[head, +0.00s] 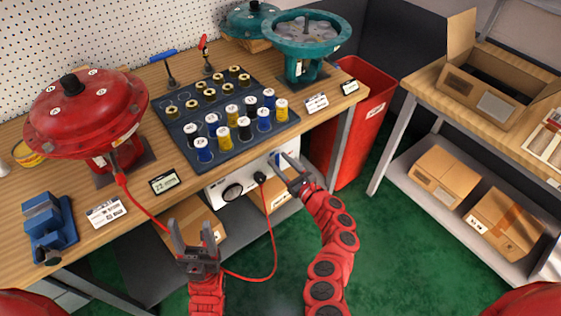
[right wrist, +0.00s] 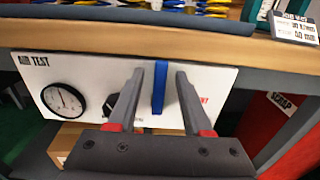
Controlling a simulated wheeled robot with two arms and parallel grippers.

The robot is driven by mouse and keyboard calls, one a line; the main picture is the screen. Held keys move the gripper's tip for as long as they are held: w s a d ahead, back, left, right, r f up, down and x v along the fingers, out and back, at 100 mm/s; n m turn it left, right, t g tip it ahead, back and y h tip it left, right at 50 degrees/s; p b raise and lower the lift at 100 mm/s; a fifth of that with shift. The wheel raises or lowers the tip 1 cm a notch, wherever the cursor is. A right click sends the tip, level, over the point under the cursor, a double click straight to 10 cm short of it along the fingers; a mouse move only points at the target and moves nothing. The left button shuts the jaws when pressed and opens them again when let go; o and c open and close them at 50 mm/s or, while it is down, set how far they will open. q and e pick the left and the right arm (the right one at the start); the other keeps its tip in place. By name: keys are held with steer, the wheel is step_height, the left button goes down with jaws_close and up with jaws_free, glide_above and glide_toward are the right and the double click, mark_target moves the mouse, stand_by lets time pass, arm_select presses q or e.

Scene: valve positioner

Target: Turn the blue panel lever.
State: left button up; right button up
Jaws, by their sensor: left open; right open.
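The blue panel lever (right wrist: 158,88) stands upright on the front of the white AIR TEST panel (right wrist: 215,78), under the bench edge. My right gripper (right wrist: 159,76) is open, with one finger on each side of the lever in the right wrist view. Gaps show between the lever and both fingers. In the head view my right gripper (head: 279,166) is at the panel's right end, and a bit of the lever (head: 277,157) shows by its fingertips. My left gripper (head: 194,228) is open and empty, in front of the bench and left of the panel.
A gauge (right wrist: 63,101) and a dark knob sit left of the lever. A red hose (head: 274,235) hangs from the panel and loops past my left gripper. A red scrap bin (head: 360,120) stands right of the panel. Spools on a dark tray (head: 182,148) lie above.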

steer(key=shift+w, duration=0.2)
jaws_close()
stand_by(1.4)
